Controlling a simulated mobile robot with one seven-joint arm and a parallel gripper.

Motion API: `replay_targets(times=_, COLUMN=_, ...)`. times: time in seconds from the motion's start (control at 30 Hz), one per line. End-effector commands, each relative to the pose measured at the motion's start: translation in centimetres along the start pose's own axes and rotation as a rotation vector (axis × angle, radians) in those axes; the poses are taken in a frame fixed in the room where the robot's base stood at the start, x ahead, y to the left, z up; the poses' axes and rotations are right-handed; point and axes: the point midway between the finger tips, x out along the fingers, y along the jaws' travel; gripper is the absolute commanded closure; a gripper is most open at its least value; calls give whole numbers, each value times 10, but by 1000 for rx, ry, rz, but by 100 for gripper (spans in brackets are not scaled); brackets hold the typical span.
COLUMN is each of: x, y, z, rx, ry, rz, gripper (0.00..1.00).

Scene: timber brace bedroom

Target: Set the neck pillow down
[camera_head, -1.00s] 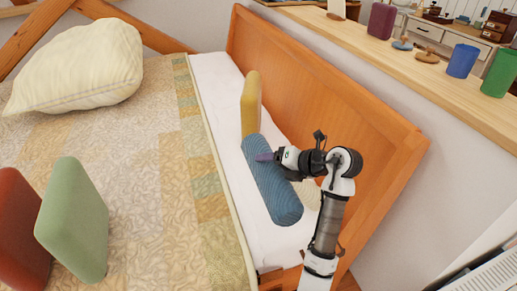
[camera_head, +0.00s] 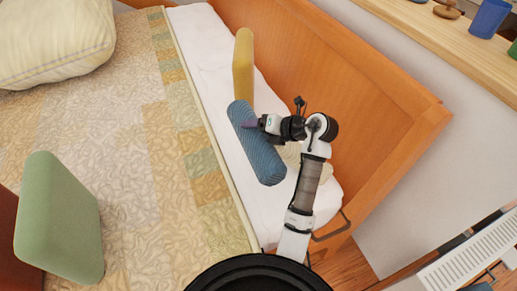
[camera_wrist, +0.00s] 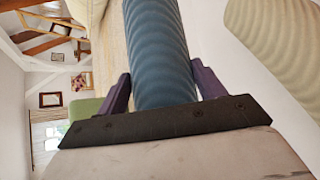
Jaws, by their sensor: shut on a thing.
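The neck pillow is a long blue ribbed roll (camera_head: 262,152) in the head view, over the white strip at the headboard end of the bed. I cannot tell whether it touches the bed. My gripper (camera_head: 250,124) reaches it from the right and is shut on it. In the wrist view the roll (camera_wrist: 160,45) runs between the two purple fingers (camera_wrist: 164,85) and extends away beyond the top edge. The white sheet (camera_head: 207,47) lies beside the patterned quilt (camera_head: 150,130).
A yellow cushion (camera_head: 243,65) stands just beyond the roll's far end. A cream cushion (camera_head: 322,185) lies partly behind my arm and shows in the wrist view (camera_wrist: 275,45). The wooden headboard (camera_head: 350,70) rises on the right. A green cushion (camera_head: 58,220) and striped pillow (camera_head: 50,40) are left.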

Motion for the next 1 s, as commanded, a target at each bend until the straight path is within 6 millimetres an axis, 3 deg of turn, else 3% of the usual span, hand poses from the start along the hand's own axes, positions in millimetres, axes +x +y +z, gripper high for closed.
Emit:
replay_targets(times=0.1, x=17, y=-23, z=-17, rx=5, ry=3, rz=1, gripper=63)
replay_targets(times=0.3, x=36, y=-51, z=-37, rx=1, ry=1, rz=1, gripper=63)
replay_targets(times=0.73, x=61, y=-86, z=-61, rx=0, ry=0, rz=0, gripper=63)
replay_targets(times=1.0, x=63, y=-89, z=-62, rx=-2, ry=-2, rz=0, gripper=63)
